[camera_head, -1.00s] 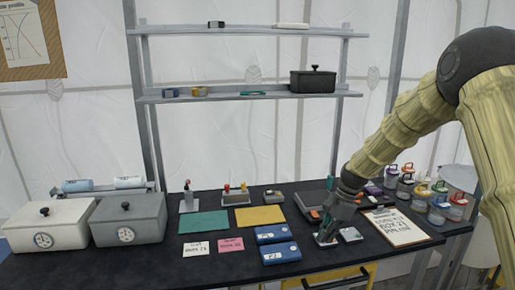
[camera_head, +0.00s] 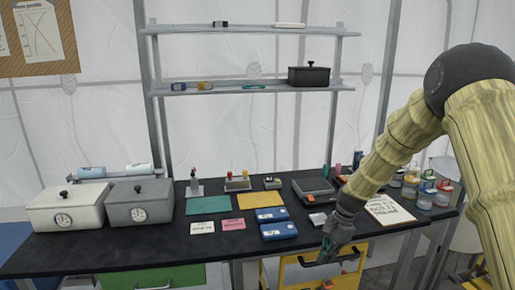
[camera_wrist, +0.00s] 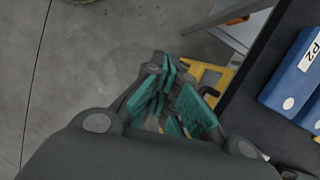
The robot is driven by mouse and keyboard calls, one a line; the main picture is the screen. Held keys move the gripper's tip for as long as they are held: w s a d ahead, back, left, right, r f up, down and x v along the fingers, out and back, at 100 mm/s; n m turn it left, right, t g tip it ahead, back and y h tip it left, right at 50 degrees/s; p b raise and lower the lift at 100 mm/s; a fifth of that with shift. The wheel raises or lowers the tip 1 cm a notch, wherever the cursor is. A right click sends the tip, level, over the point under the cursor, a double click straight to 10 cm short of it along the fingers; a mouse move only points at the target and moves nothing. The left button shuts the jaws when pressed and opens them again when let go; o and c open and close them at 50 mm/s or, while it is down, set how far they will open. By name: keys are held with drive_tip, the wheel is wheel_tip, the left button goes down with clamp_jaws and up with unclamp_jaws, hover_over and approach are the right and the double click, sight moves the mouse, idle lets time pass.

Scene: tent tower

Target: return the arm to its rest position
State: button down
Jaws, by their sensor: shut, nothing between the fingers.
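My gripper (camera_head: 328,250) hangs at the front edge of the dark bench (camera_head: 150,245), in front of the yellow drawer unit. In the wrist view its teal-padded fingers (camera_wrist: 172,105) are shut with nothing held between them. My arm comes in from the right side of the head view and bends down to the gripper. The wrist view looks down past the fingers to the concrete floor (camera_wrist: 80,90).
A flat dark device (camera_head: 313,189) and a clipboard (camera_head: 389,210) lie behind my gripper, with several lidded jars (camera_head: 427,194) to the right. Two lidded bins (camera_head: 140,201) stand at left. Floor space before the bench is free.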

drive_tip(key=s+f+n+h, duration=0.3)
drive_tip(key=s+f+n, duration=0.3)
drive_tip(key=s+f, duration=1.75)
drive_tip(key=s+f+n, duration=0.2)
drive_tip(key=s+n, duration=0.1)
drive_tip(key=s, duration=0.8)
drive_tip(key=s+f+n+t, duration=0.1)
drive_tip(key=s+n, duration=0.3)
drive_tip(key=s, duration=0.8)
drive_tip(key=shift+s+f, duration=0.15)
drive_tip(key=shift+f, duration=0.6)
